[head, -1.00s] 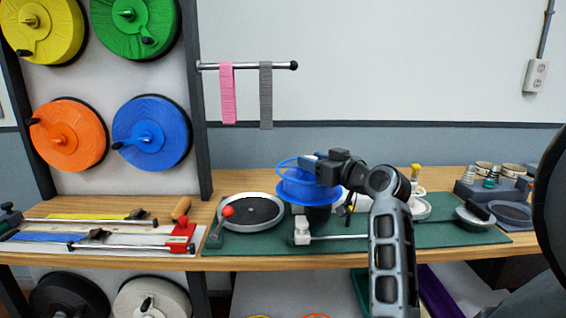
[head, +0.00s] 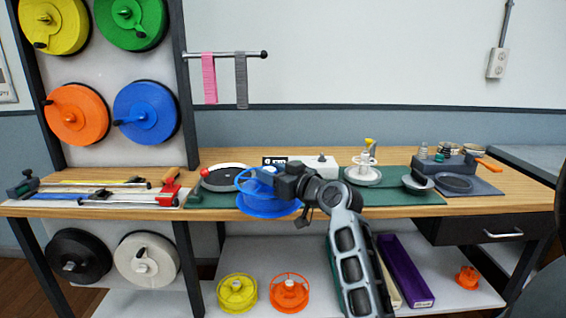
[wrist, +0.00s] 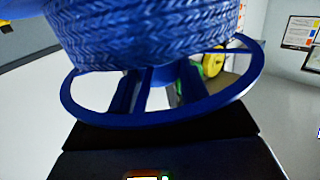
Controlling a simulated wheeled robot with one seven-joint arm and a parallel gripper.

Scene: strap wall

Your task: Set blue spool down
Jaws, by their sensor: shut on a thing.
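The blue spool (head: 268,206) is a wheel-like reel with an open spoked rim on top. It hangs in front of the workbench's front edge in the head view. My gripper (head: 268,178) is shut on it, at its upper side. In the wrist view the spool (wrist: 165,118) fills the upper middle, with its woven blue strap wound above the spoked rim. The fingertips are largely hidden by the spool in both views.
The workbench (head: 500,205) holds a green mat and tools. Strap reels hang on the left wall panel.

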